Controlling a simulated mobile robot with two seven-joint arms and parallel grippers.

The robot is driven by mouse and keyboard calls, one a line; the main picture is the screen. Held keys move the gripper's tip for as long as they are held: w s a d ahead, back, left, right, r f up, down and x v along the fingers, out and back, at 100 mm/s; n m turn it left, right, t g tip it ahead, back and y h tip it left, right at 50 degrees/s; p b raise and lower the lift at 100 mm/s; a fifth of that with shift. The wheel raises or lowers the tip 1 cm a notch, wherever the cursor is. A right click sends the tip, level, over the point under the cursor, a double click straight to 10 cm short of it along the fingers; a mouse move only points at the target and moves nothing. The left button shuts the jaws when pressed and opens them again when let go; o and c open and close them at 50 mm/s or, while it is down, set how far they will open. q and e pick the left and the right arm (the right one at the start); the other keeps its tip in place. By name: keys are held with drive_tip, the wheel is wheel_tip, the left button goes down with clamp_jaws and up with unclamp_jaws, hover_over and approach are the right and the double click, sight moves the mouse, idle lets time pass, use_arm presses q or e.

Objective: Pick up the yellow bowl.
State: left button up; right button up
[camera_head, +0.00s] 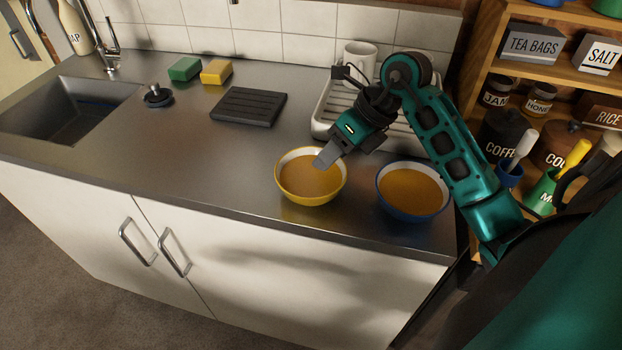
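The yellow bowl (311,201) stands upright on the steel counter near its front edge. It has a pale inner wall and an orange-brown filling or inside; I cannot tell which. My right gripper (325,158) reaches in from the right, fingers pointing down and left at the bowl's far right rim. The fingertips overlap that rim in the picture. They show as one grey block, so I cannot tell whether they are apart or whether they touch the rim. My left gripper is out of view.
A similar blue bowl (411,214) stands close to the right, under my arm. A white dish rack (322,127) with a white mug (359,58) is behind. A dark ridged mat (248,106), sponges (216,72) and a sink (72,115) lie left. The counter left of the bowl is clear.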

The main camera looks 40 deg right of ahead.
drive_tip(key=shift+c, duration=0.5)
clamp_jaws()
idle(0.8)
